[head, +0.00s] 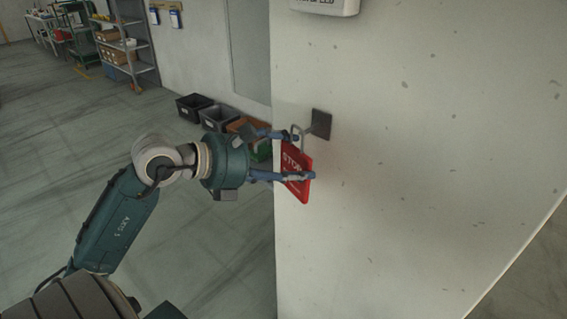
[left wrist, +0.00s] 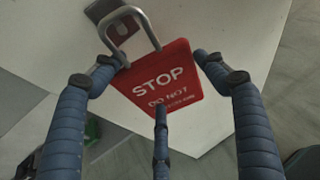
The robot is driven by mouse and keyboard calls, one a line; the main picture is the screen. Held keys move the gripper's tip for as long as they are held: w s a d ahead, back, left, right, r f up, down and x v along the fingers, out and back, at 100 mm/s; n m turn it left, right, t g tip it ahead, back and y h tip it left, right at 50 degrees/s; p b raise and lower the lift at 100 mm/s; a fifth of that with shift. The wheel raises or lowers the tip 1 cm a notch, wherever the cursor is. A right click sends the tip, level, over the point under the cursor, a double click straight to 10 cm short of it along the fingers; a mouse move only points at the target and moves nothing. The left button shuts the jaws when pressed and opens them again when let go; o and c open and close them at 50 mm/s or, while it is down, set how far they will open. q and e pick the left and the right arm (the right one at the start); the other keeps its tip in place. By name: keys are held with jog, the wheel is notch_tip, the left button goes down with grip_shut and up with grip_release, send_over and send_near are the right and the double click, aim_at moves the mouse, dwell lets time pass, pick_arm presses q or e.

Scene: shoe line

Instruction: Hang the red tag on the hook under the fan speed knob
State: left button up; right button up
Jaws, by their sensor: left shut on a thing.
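The red tag (head: 297,170), printed STOP, is held close to the pale wall in the head view. In the left wrist view the tag (left wrist: 172,90) sits between my blue fingers, with its grey wire loop (left wrist: 137,16) at the top. My left gripper (head: 300,155) is shut on the tag. The hook's dark square plate (head: 322,123) is on the wall just above and right of the tag. The loop overlaps the hook area in both views; I cannot tell whether it is around the hook or only beside it. The knob itself is out of view.
A white box with partly cut-off lettering (head: 325,6) is on the wall above the hook. The wall around the hook is otherwise bare. Dark bins (head: 194,107) stand on the floor behind my left arm, and a shelf rack (head: 128,45) stands far back left.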

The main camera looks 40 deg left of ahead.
pick_arm(q)
jog(key=shift+w+d+p, duration=0.15)
jog(key=shift+w+p, duration=0.7)
jog(key=shift+w, duration=0.95)
jog(key=shift+w+f+b, duration=0.6)
jog(key=shift+f+b, duration=0.1)
jog(key=shift+b, duration=0.2)
jog(key=o, duration=1.2)
jog(key=shift+d, duration=0.1)
jog(key=shift+o, duration=0.2)
